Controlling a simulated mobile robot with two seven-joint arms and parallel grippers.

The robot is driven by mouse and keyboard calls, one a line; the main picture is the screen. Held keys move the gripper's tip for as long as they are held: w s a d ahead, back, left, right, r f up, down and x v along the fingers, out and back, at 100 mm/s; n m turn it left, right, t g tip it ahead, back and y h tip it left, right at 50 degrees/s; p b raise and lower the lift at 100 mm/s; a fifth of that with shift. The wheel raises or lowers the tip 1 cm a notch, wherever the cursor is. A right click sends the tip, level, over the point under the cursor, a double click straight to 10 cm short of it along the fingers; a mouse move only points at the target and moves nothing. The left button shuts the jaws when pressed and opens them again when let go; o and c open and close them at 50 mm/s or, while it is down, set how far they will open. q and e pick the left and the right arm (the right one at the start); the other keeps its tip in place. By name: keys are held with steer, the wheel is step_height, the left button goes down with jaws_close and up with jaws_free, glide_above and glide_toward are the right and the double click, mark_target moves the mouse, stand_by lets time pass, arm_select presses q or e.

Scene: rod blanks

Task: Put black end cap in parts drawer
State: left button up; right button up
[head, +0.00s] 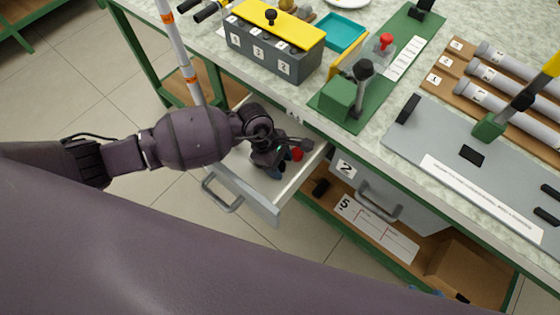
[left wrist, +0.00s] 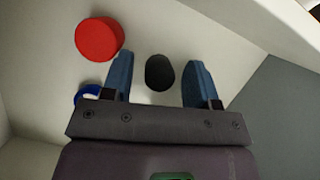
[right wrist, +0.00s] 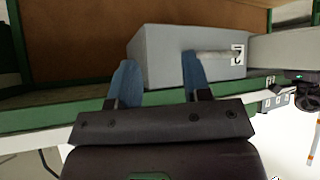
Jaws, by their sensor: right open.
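The parts drawer (head: 262,205) is pulled out below the bench, with a pale interior. My left gripper (head: 281,172) reaches down into it. In the left wrist view, the black end cap (left wrist: 159,73) is on the drawer's pale floor, between the two blue fingers of my left gripper (left wrist: 157,68). The fingers are open, with a gap on each side of the cap. In the head view my gripper hides the cap. My right gripper (right wrist: 160,72) is open and empty in the right wrist view; it is outside the head view.
A red round part (left wrist: 99,39) and a blue ring (left wrist: 86,94) share the drawer. Drawer 2 (head: 380,190) is beside it, with a lower shelf (head: 410,250) below. The bench top holds a grey plate (head: 440,150), a yellow-topped box (head: 275,55) and rods (head: 505,88).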

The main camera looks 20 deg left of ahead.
arm_select(q)
steer(key=shift+r, duration=0.1)
steer(key=shift+r, duration=0.25)
steer(key=p+v, duration=0.3)
steer(key=v, duration=0.8)
steer(key=shift+r, duration=0.35)
